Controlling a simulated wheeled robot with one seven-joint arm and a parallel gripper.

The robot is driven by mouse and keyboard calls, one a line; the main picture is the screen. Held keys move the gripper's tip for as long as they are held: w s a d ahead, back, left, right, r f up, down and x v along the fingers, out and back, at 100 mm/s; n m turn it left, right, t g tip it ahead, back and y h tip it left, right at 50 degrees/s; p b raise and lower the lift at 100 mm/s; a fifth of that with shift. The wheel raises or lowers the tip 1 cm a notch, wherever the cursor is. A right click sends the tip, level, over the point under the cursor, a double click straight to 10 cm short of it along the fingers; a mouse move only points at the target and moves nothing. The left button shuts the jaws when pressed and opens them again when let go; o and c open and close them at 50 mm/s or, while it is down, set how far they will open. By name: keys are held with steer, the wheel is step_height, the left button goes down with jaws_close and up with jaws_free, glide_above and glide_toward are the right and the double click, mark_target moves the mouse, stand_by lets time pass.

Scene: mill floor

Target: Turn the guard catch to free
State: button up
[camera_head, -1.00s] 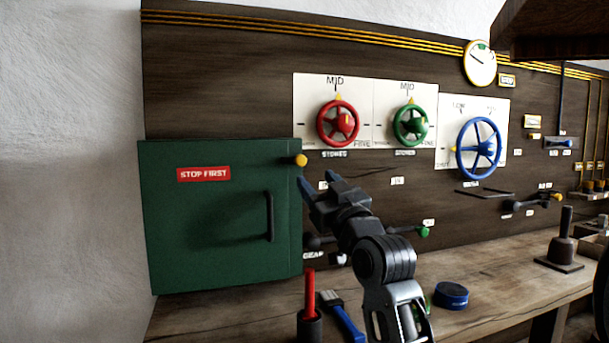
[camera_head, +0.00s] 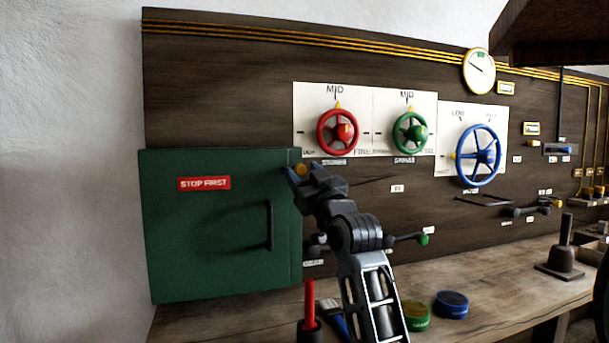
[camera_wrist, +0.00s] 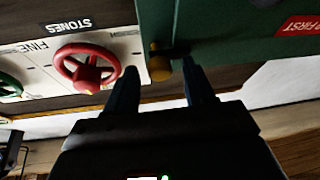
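The guard is a green box door (camera_head: 205,235) with a red "STOP FIRST" label (camera_head: 204,183) and a dark vertical handle, on the left of the panel. It looks shut. Its catch is a small yellow knob (camera_head: 300,169) at the upper right edge, partly hidden by my fingers. The wrist view shows the yellow knob (camera_wrist: 160,68) with a dark bar beside it. My gripper (camera_head: 303,171) is open, with one finger on each side of the knob. In the wrist view my gripper (camera_wrist: 161,78) shows a gap on both sides; contact cannot be told.
A red handwheel (camera_head: 338,132), a green handwheel (camera_head: 410,132) and a blue handwheel (camera_head: 479,156) sit on the panel to the right. A lever with a green end (camera_head: 422,239) is below.

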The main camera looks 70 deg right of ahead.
jaws_close()
